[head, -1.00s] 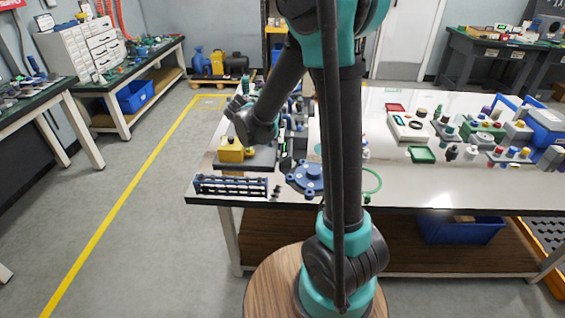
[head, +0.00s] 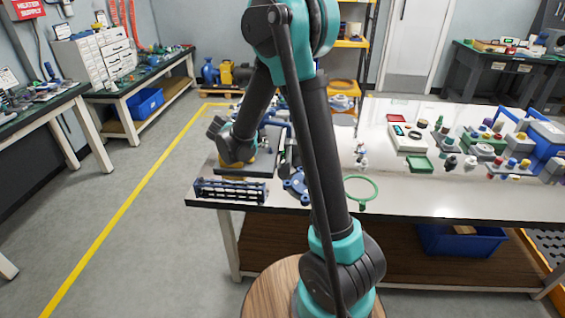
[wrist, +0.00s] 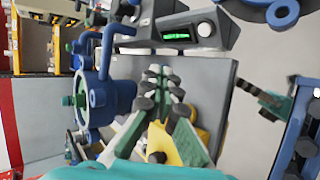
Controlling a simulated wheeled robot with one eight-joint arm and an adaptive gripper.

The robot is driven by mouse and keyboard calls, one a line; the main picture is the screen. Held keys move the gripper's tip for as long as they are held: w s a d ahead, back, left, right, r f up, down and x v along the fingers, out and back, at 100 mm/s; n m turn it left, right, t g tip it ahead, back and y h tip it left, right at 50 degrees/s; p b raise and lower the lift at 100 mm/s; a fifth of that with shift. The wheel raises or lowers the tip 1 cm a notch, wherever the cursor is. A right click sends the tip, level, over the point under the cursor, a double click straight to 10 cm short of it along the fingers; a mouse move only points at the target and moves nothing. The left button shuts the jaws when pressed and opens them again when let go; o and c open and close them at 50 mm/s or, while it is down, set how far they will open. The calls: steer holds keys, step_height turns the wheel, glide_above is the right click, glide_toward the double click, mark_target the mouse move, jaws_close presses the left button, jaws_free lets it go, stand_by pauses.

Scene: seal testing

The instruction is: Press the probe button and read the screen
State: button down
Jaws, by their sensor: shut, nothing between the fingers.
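My gripper (wrist: 166,76) shows in the wrist view with its two green-and-black fingers drawn together at the tips. Nothing shows held between them. Beneath the fingers is a yellow block (wrist: 188,150) with a dark round knob (wrist: 157,157); I cannot tell whether the gripper touches it. A grey instrument (wrist: 160,32) has a lit green screen (wrist: 176,36) and a round white dial; the text is too small to read. In the head view my arm's end hides most of the yellow block, and the fingers are not clearly visible.
A blue flanged fitting (wrist: 108,97) stands close left of the fingers in the wrist view. A dark blue rack (head: 230,191) lies at the bench's front left edge. A green ring (head: 375,181) lies right of my arm.

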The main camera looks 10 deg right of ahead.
steer(key=shift+s+d+f, duration=0.25)
steer(key=shift+d+f, duration=0.55)
steer(key=shift+f, duration=0.1)
steer(key=shift+s+d+f, duration=0.25)
steer(key=shift+d+f, duration=0.5)
steer(key=shift+f, duration=0.2)
steer(key=shift+s+d+f, duration=0.25)
steer(key=shift+d+f, duration=0.55)
steer(key=shift+f, duration=0.1)
steer(key=shift+s+d+f, duration=0.1)
steer(key=shift+d+f, duration=0.2)
steer(key=shift+f, duration=0.05)
steer(key=shift+s+d+f, duration=0.1)
steer(key=shift+d+f, duration=0.15)
steer(key=shift+a+r, duration=0.1)
stand_by(0.5)
steer(key=shift+w+a+r, duration=0.2)
steer(key=shift+a+r, duration=0.2)
steer(key=shift+r, duration=0.1)
steer(key=shift+w+a+r, duration=0.25)
steer(key=shift+a+r, duration=0.55)
steer(key=shift+r, duration=0.15)
steer(key=shift+w+a+r, duration=0.25)
steer(key=shift+a+r, duration=0.55)
steer(key=shift+r, duration=0.1)
